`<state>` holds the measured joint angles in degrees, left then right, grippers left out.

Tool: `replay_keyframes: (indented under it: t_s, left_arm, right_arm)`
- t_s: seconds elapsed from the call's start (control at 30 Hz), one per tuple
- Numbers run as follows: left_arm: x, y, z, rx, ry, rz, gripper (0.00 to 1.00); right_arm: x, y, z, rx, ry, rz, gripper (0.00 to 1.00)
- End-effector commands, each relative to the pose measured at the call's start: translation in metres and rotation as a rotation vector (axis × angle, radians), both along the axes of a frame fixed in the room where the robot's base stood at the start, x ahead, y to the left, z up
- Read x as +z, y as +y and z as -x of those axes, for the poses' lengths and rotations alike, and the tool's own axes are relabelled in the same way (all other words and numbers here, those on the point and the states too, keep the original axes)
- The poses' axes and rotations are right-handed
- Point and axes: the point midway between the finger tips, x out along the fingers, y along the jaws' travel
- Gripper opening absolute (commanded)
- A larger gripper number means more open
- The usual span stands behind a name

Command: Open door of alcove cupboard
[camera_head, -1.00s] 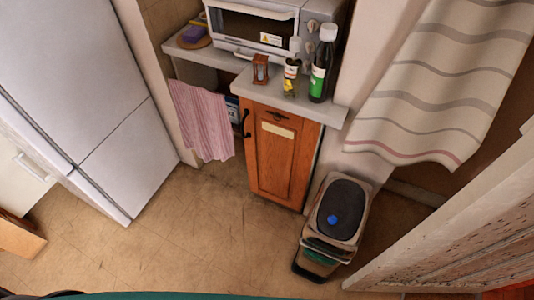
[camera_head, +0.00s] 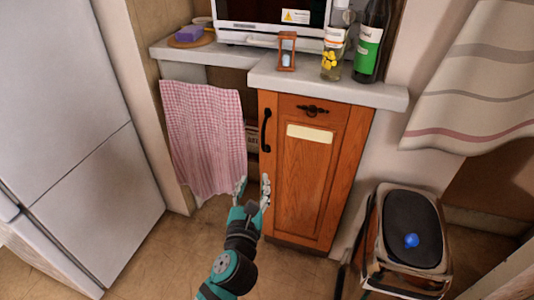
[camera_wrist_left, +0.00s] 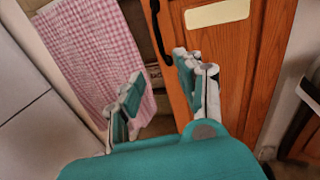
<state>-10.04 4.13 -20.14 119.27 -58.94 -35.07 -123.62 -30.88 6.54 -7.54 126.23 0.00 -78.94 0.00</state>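The alcove cupboard's wooden door (camera_head: 306,180) is orange-brown and looks shut, with a pale label near its top. A black vertical handle (camera_head: 266,130) is on its left edge, and the handle also shows at the top of the left wrist view (camera_wrist_left: 158,30). My left gripper (camera_head: 253,183) is open and empty, in front of the door's lower left edge and below the handle. In the left wrist view its fingers (camera_wrist_left: 160,78) are spread apart, with the handle ahead of them. My right gripper is not in view.
A checked cloth (camera_head: 205,137) hangs left of the door. A counter (camera_head: 335,90) above holds bottles (camera_head: 370,42), an hourglass (camera_head: 287,51) and an oven (camera_head: 270,14). A pedal bin (camera_head: 412,230) stands at the right. A fridge (camera_head: 75,130) is at the left.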

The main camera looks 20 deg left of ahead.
Motion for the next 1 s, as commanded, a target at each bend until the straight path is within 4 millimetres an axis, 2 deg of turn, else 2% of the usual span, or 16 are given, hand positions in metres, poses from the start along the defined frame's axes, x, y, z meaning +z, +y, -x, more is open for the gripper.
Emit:
replay_keyframes:
  t_s: [0.13, 0.27, 0.47, 0.7, 0.9, 1.0]
  left_arm:
    - [0.008, 0.002, -0.005, 0.007, -0.018, -0.037, 0.36]
    - [0.009, 0.005, -0.023, 0.007, -0.019, -0.037, 0.36]
    - [0.008, 0.012, -0.066, 0.007, -0.018, -0.034, 0.36]
    - [0.007, 0.021, -0.117, 0.007, -0.017, -0.031, 0.36]
    - [0.006, 0.026, -0.151, 0.007, -0.015, -0.032, 0.36]
    - [0.007, 0.028, -0.162, 0.005, -0.015, -0.032, 0.36]
  right_arm:
    - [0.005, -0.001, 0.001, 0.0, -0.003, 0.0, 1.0]
    - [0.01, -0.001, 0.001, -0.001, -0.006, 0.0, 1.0]
    - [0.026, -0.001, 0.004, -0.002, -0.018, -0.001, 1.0]
    - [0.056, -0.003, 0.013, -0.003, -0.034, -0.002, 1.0]
    - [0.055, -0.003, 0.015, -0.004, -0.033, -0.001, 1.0]
    - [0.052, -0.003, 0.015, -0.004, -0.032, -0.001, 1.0]
